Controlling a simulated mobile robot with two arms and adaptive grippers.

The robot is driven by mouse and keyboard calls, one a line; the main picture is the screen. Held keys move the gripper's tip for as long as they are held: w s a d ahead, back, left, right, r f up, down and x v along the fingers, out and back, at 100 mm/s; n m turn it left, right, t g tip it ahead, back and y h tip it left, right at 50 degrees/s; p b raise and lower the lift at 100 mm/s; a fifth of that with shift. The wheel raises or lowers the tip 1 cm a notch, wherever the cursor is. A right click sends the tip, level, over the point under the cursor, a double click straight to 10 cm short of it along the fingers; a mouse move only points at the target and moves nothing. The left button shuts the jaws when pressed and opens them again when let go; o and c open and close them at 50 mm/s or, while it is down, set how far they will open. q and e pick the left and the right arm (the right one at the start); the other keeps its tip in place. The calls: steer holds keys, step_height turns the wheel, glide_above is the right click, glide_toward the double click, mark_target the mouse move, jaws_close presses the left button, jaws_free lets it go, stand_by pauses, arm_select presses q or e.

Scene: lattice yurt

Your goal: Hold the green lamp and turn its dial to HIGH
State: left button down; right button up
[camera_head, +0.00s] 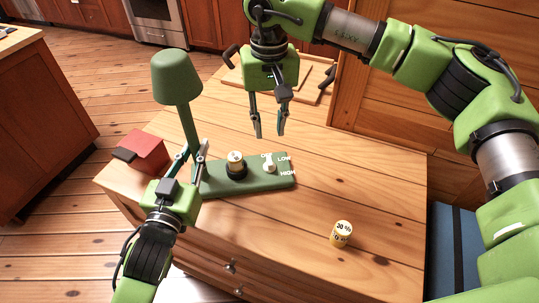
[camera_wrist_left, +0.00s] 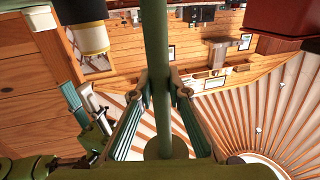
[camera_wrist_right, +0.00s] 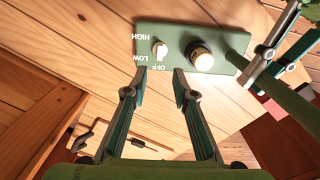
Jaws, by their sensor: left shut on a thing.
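The green lamp has a shade (camera_head: 175,77), a pole (camera_head: 189,125) and a flat base (camera_head: 270,181) on the wooden cabinet top. My left gripper (camera_head: 190,157) is shut on the pole; the left wrist view shows the pole (camera_wrist_left: 157,50) between its fingers. The white dial (camera_head: 268,162) sits on the base among the labels OFF, LOW and HIGH. In the right wrist view the dial (camera_wrist_right: 159,48) has its narrow end towards the OFF and LOW side; I cannot tell exactly which. My right gripper (camera_head: 268,135) is open and empty, above and behind the dial, fingers pointing down.
A cream-topped cylinder in a dark holder (camera_head: 236,164) stands on the base, between pole and dial. A yellow and white cylinder (camera_head: 341,234) stands at the front right. A red box (camera_head: 143,152) lies left of the lamp. A wooden tray (camera_head: 305,85) lies behind.

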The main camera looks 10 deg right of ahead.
mark_target(269, 161)
step_height(269, 161, down, 11)
steer(key=shift+r, duration=0.15)
jaws_close()
